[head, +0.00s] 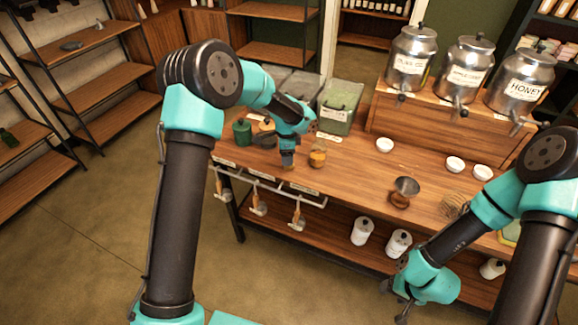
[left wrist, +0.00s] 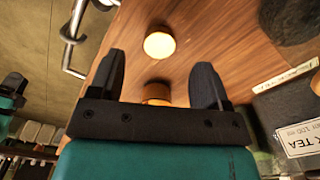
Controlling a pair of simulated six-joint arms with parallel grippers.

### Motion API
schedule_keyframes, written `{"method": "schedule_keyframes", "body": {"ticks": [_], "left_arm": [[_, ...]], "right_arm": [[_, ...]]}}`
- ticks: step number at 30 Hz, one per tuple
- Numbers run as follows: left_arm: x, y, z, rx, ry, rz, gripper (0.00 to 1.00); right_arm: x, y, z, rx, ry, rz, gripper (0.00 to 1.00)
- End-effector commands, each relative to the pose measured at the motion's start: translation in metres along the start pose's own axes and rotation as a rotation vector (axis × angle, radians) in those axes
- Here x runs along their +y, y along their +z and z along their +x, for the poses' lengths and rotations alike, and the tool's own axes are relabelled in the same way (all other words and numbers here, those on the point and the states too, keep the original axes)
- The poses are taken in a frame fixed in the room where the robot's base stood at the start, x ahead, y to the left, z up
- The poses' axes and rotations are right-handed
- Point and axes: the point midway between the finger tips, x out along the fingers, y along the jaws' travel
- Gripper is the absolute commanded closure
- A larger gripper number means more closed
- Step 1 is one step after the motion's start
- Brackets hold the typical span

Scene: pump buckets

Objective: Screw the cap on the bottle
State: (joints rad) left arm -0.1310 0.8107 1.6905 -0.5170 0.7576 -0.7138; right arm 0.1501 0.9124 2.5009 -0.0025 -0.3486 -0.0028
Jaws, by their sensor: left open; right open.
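The small amber bottle (head: 318,157) stands upright on the wooden table, to the right of my left gripper in the head view. My left gripper (head: 287,162) points down close above the tabletop. In the left wrist view its two fingers (left wrist: 158,85) are open with nothing clasped. A pale round disc (left wrist: 159,45), perhaps the cap, lies beyond the fingertips. An orange-brown round thing (left wrist: 156,93), perhaps the bottle, shows between the fingers, partly hidden by the gripper's palm. My right gripper (head: 402,302) is open and empty, low in front of the table.
A rack with hanging utensils (head: 258,203) runs along the front edge.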

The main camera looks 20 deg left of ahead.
Motion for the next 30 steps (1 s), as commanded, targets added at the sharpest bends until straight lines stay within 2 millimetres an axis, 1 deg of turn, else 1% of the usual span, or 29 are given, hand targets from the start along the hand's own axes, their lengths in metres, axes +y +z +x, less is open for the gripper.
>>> {"method": "schedule_keyframes", "body": {"ticks": [8, 11, 14, 18, 22, 25, 30], "left_arm": [[0.0, 0.0, 0.001, 0.0, 0.0, 0.0, 0.29], [0.0, -0.001, 0.004, 0.0, 0.0, 0.001, 0.29], [0.0, -0.002, 0.013, -0.002, 0.002, 0.002, 0.29], [-0.001, -0.006, 0.032, -0.001, 0.003, 0.001, 0.29], [-0.001, -0.006, 0.047, -0.001, 0.001, 0.001, 0.29], [-0.001, -0.006, 0.052, 0.0, 0.0, 0.001, 0.29], [-0.001, -0.006, 0.052, 0.0, 0.0, 0.0, 0.29]], "right_arm": [[0.0, 0.0, 0.0, 0.0, 0.0, 0.0, 0.4], [0.0, 0.0, 0.0, 0.0, 0.0, 0.0, 0.4], [0.0, 0.0, 0.0, 0.0, 0.0, 0.0, 0.4], [0.0, 0.0, 0.0, 0.0, 0.0, 0.0, 0.4], [0.0, 0.0, 0.0, 0.0, 0.0, 0.0, 0.4], [0.0, 0.0, 0.0, 0.0, 0.0, 0.0, 0.4], [0.0, 0.0, 0.0, 0.0, 0.0, 0.0, 0.4]]}}
